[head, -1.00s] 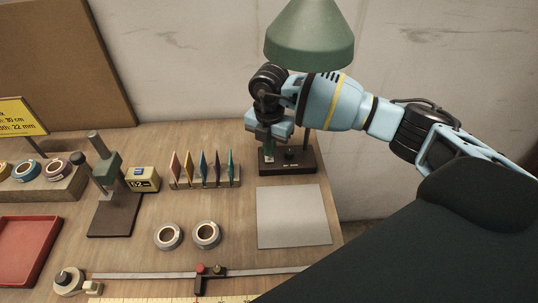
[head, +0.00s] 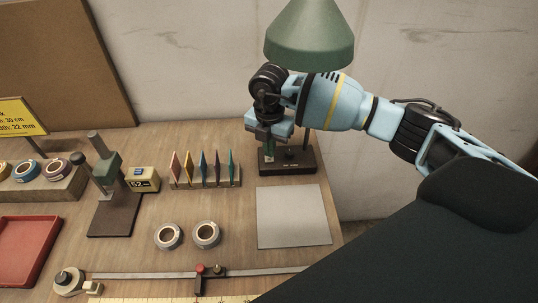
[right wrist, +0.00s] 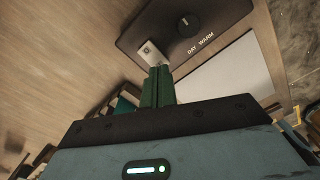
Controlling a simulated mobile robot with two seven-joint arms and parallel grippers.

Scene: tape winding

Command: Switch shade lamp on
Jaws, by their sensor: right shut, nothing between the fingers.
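The shade lamp has a green shade (head: 310,38) at the top of the head view and a dark base (head: 302,160) at the back right of the table. In the right wrist view the base (right wrist: 215,18) carries a round knob (right wrist: 187,24) by the words "DAY WARM" and a small pale switch (right wrist: 150,51). My right gripper (head: 268,155) is shut and empty, pointing down over the left part of the base. Its green fingertips (right wrist: 159,72) are right beside the switch; I cannot tell whether they touch it. My left gripper is out of view.
A rack of coloured cards (head: 205,182) stands left of the base. A grey mat (head: 293,216) lies in front of it. Two tape rolls (head: 206,235), a press stand (head: 110,190) and a red tray (head: 25,250) are further left. My right arm spans the right side.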

